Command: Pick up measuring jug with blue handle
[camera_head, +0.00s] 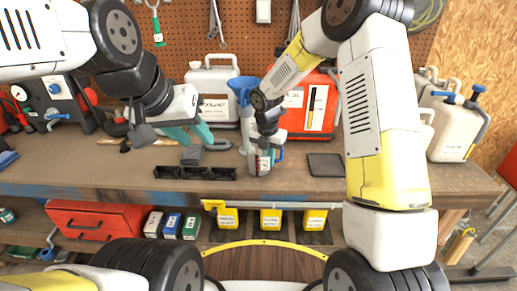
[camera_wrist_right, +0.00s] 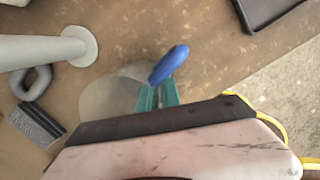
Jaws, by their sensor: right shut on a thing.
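The measuring jug (camera_head: 261,168) stands on the workbench near its front middle, clear-walled with a blue handle (camera_head: 281,154). In the right wrist view its clear body (camera_wrist_right: 108,95) and blue handle (camera_wrist_right: 168,65) show. My right gripper (camera_wrist_right: 158,96) has its teal fingers shut at the handle side of the jug; the dark gripper body hides part of the jug. In the head view my right gripper (camera_head: 266,150) comes down over the jug from above. My left gripper (camera_head: 190,134) hangs over the bench to the left, its teal fingers apart and empty.
A black divided bin (camera_head: 195,173) lies to the left, a flat black tray (camera_head: 326,165) to the right. White (camera_head: 212,80) and red (camera_head: 318,120) canisters stand behind. A grey shackle-shaped piece (camera_wrist_right: 38,82) lies left of the jug.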

